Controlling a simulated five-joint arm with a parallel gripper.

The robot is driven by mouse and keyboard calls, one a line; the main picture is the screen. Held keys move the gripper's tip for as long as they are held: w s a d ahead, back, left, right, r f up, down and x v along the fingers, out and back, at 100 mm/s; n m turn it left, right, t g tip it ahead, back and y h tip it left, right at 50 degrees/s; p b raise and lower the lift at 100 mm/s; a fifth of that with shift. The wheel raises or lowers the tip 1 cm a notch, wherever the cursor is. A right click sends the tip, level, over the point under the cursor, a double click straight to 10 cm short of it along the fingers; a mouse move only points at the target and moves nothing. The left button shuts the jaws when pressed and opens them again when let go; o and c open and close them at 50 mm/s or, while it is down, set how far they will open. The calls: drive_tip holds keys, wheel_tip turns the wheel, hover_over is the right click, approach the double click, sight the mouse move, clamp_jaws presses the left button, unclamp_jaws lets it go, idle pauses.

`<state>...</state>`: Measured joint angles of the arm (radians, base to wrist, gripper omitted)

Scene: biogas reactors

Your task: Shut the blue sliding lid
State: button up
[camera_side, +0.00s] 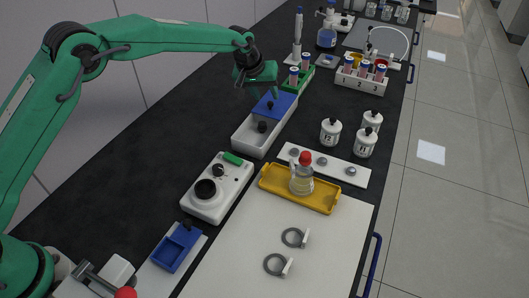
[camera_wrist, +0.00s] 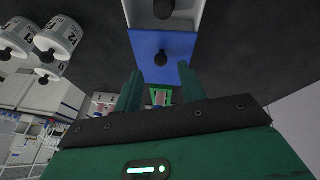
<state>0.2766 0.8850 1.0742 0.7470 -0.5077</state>
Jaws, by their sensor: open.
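The blue sliding lid (camera_side: 283,101) covers the far part of a long white box (camera_side: 242,139) and carries a black knob. The near part of the box is open, with another black knob-like thing (camera_side: 262,127) in it. In the wrist view the blue lid (camera_wrist: 146,44) lies ahead of my fingers, with its knob (camera_wrist: 160,58) between their lines and the open part of the white box (camera_wrist: 184,20) beyond. My gripper (camera_wrist: 162,72) is open and empty, pointing down just above the lid; whether it touches the knob I cannot tell.
A green rack with tubes (camera_side: 305,74) stands close behind the box. White jars (camera_side: 331,132) are to the right. A white device (camera_side: 217,187), a yellow tray (camera_side: 324,202) with a flask, and a smaller blue tray (camera_side: 176,248) are nearer. Dark bench left of the box is clear.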

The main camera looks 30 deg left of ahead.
sight(270, 102)
drive_tip(key=shift+x, duration=1.85)
clamp_jaws()
